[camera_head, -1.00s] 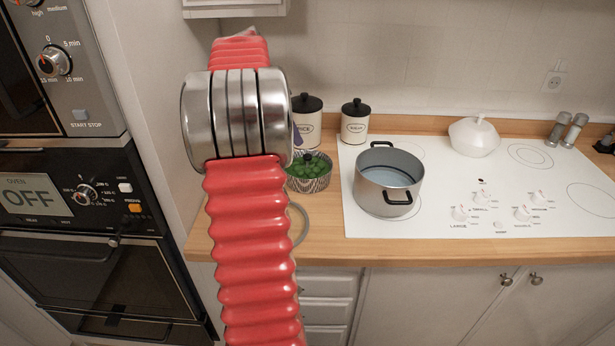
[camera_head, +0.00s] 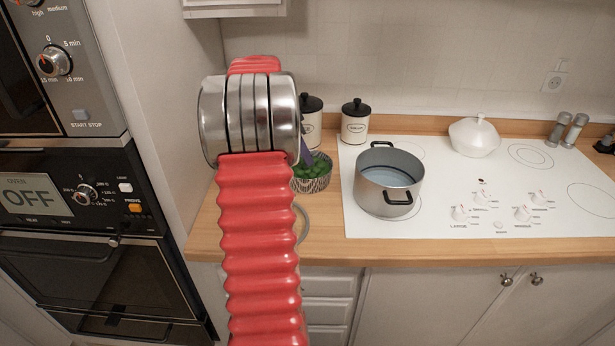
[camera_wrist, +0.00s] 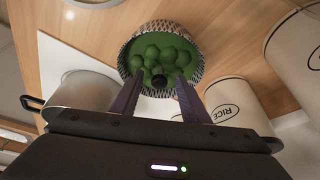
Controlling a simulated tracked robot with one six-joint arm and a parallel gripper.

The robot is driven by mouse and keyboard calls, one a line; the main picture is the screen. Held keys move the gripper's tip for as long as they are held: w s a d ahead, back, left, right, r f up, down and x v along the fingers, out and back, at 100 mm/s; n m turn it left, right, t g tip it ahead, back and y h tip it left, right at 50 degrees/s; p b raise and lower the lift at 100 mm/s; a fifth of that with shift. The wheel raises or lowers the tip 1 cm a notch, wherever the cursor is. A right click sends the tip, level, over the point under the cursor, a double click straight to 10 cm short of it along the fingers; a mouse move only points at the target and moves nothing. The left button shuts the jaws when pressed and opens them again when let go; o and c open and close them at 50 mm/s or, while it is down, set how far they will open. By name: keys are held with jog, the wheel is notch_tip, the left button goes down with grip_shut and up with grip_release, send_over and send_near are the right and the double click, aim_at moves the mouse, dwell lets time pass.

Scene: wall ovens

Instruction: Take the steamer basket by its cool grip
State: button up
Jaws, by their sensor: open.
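The steamer basket (camera_head: 313,184) stands on the wooden counter, left of the cooktop, partly behind my arm. It has a patterned metal wall and holds round green pieces. In the wrist view the basket (camera_wrist: 192,84) lies just beyond my fingertips. A small dark knob (camera_wrist: 158,81) shows among the green pieces, between the fingers as seen there; it may be the grip. My gripper (camera_wrist: 158,84) is open, with two purple fingers apart and nothing between them that I can see held. In the head view, one purple finger shows by the basket; most of the gripper is hidden.
A pot of water (camera_head: 388,190) stands on the white cooktop (camera_head: 440,222), right of the basket. Two lidded canisters (camera_head: 355,128) stand behind. The oven wall (camera_head: 90,200) is at left. A grey ring-like curve (camera_head: 305,224) lies on the counter in front.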

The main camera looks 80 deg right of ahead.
jog(key=shift+x, duration=2.6)
grip_shut()
